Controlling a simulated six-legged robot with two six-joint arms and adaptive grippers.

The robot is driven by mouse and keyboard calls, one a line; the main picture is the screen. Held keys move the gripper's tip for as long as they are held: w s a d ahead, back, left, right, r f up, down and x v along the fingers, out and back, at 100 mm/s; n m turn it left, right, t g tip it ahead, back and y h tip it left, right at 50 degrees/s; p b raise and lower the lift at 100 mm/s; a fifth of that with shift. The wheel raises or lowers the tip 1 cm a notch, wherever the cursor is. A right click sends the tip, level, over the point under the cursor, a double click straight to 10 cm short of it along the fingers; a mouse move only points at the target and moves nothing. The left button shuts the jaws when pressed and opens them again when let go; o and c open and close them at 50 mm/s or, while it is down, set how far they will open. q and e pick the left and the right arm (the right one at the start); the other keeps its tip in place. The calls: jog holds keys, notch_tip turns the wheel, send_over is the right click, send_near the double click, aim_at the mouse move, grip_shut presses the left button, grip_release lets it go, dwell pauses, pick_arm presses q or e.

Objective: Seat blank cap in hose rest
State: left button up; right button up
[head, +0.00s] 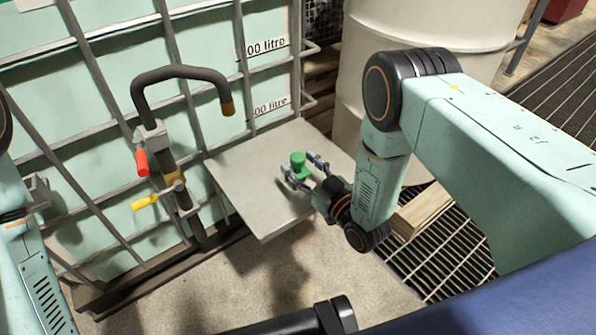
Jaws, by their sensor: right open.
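A small green cap (298,160), which I take as the blank cap, is at the grey shelf plate (250,188), with a wider lower part and a narrower top. My right gripper (302,167) is open with its fingers on either side of the cap. I cannot tell whether a finger touches it. A black hooked hose (180,74) with a brass-coloured end stands left of the shelf. I cannot make out for sure which part is the hose rest. Only links of my left arm show at the left edge; its gripper is not visible.
A caged pale-green tank (105,75) stands behind the shelf. A red handle (141,163) and a yellow handle (145,203) stick out below the hose. A cream drum (430,25) stands behind my right arm. Wood (425,210) lies by the floor grating.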

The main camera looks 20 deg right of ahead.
jog(key=shift+c, duration=0.3)
grip_shut()
dwell(0.3)
jog(key=shift+r, duration=0.1)
